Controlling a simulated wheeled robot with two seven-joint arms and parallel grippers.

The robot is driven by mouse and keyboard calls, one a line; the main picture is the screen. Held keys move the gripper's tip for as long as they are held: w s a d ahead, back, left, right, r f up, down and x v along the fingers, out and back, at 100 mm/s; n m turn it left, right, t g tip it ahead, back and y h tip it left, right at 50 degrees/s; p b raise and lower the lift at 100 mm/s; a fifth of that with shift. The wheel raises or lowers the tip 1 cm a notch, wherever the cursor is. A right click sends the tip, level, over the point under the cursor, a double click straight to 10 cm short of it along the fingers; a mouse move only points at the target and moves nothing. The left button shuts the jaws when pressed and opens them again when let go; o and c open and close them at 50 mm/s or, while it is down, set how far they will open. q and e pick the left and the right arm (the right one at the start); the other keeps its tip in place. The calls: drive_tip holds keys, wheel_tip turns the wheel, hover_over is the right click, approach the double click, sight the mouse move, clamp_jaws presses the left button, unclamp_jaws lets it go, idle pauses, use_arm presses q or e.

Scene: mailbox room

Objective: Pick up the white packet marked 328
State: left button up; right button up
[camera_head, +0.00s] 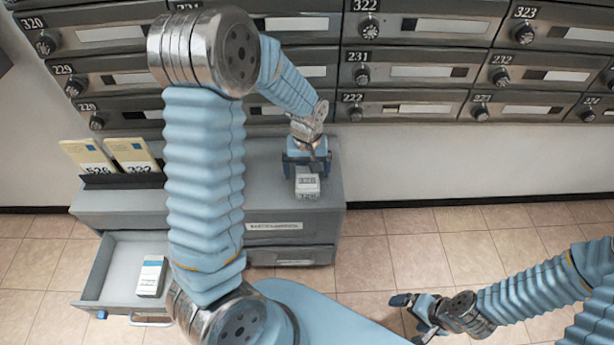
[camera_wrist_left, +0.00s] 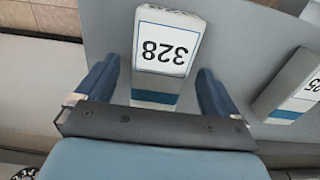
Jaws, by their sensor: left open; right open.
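The white packet marked 328 (camera_head: 307,187) lies on top of the grey cabinet, near its right end. It also shows in the left wrist view (camera_wrist_left: 165,45), with its number upside down and a blue band at its near end. My left gripper (camera_head: 307,162) is open at the packet. In the wrist view its two blue fingers (camera_wrist_left: 158,85) stand on either side of the packet's near part, with gaps visible on both sides. My right gripper (camera_head: 412,317) is open and empty, low over the tiled floor at the right.
The grey cabinet (camera_head: 268,190) has an open drawer (camera_head: 112,268) at lower left with a white-and-blue packet (camera_head: 151,277) inside. Yellowish packets (camera_head: 132,155) stand in a holder at left. Mailboxes (camera_head: 420,75) line the wall behind. Another packet (camera_wrist_left: 292,88) lies right in the wrist view.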

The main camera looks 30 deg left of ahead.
use_arm(q)
wheel_tip(320, 180, down, 2)
drive_tip(key=shift+f, duration=0.1)
drive_tip(key=shift+c, duration=0.3)
drive_tip(key=c, duration=1.1)
drive_tip(key=shift+o, duration=0.2)
